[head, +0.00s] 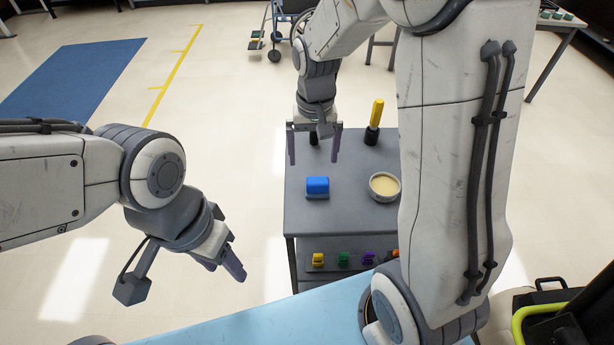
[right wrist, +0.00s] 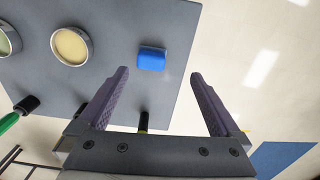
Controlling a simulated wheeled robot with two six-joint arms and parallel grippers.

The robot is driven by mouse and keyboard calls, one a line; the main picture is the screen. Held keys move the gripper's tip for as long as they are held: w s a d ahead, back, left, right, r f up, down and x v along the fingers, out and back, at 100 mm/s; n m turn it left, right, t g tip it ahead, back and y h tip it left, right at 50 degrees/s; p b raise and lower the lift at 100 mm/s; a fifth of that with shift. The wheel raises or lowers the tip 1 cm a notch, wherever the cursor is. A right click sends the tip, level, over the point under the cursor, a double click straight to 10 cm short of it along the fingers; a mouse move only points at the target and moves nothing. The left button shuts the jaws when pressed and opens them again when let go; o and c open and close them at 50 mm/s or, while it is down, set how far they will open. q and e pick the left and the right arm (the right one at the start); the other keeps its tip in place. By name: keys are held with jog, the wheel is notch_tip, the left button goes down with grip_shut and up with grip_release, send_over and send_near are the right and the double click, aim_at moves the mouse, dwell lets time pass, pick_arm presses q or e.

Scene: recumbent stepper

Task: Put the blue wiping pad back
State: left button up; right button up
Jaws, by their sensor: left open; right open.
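The blue wiping pad (head: 317,187) lies on the grey top of a small cart (head: 340,216), near its left side. It also shows in the right wrist view (right wrist: 152,59), ahead of the fingertips and between their lines. My right gripper (head: 315,160) is open and empty above the cart, on the far side of the pad and apart from it. Its two fingers also show in the right wrist view (right wrist: 161,75). My left gripper (head: 236,272) is empty and open, out to the left of the cart over the floor.
A round bowl with pale yellow contents (head: 384,187) stands right of the pad. A yellow-handled tool (head: 375,121) stands upright at the cart's back. Several coloured items (head: 343,259) sit on the lower shelf. A light blue surface (head: 250,323) lies in front.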

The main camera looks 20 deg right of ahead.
jog(key=s+a+r+n, duration=0.1)
jog(key=s+a+n, duration=0.2)
jog(key=s, duration=0.4)
jog(key=s+a+r+n, duration=0.2)
jog(key=s+a+n, duration=0.1)
jog(key=s+a, duration=0.2)
jog(key=s+a+r+n+y, duration=0.1)
jog(key=s+a+n, duration=0.2)
jog(key=s, duration=0.6)
jog(key=shift+s+a+r+n, duration=0.25)
jog(key=shift+s+a+n, duration=0.1)
jog(key=shift+a+n, duration=0.1)
jog(key=shift+r, duration=0.15)
jog(key=shift+d, duration=0.1)
